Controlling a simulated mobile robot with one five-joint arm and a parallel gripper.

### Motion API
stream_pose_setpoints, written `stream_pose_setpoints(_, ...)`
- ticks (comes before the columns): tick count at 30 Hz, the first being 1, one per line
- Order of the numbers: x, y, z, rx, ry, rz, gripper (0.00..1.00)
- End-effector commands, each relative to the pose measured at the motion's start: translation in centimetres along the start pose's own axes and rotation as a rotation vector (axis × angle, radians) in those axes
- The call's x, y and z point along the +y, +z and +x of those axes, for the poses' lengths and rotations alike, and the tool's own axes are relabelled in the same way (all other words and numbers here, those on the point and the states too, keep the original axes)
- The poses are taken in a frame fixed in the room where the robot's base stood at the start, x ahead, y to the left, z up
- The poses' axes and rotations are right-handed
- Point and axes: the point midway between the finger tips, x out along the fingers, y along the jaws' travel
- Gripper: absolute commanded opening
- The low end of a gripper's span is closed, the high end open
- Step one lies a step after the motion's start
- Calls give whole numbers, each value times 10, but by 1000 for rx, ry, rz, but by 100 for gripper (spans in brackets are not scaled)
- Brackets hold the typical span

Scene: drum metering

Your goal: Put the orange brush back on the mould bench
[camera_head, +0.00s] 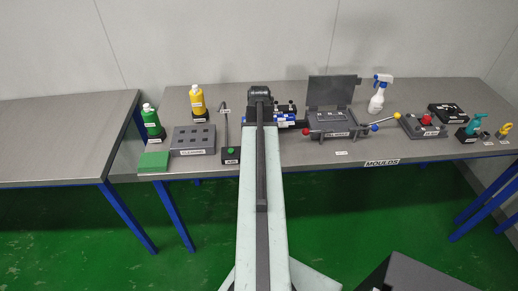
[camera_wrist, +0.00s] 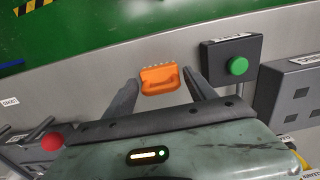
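The orange brush (camera_wrist: 158,82) shows in the wrist view between my two fingertips, its pale bristles towards the top of the picture. My gripper (camera_wrist: 160,76) has one finger on each side of it, very close to its ends; whether they touch cannot be told. The brush is over or on the grey mould bench (camera_wrist: 225,117), close to its front edge; contact with the top is not clear. In the head view my arm hides the brush and fingers, and the mould bench (camera_head: 300,156) lies beyond it.
A dark box with a green button (camera_wrist: 237,67) stands beside the brush. In the head view, a grey block with holes (camera_head: 193,138) stands to the left and an open mould press (camera_head: 334,121) to the right. The bench's front strip between is partly clear.

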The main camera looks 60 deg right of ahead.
Motion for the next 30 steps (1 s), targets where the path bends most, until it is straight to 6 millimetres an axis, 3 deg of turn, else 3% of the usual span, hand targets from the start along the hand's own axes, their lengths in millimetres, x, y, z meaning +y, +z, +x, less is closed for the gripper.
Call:
stream_pose_setpoints(14, 1, 0, -9, 0, 0, 1, 76)
stream_pose_setpoints(20, 1, 0, -40, 0, 0, 2, 76)
stream_pose_setpoints(30, 2, 0, -113, 0, 0, 3, 76)
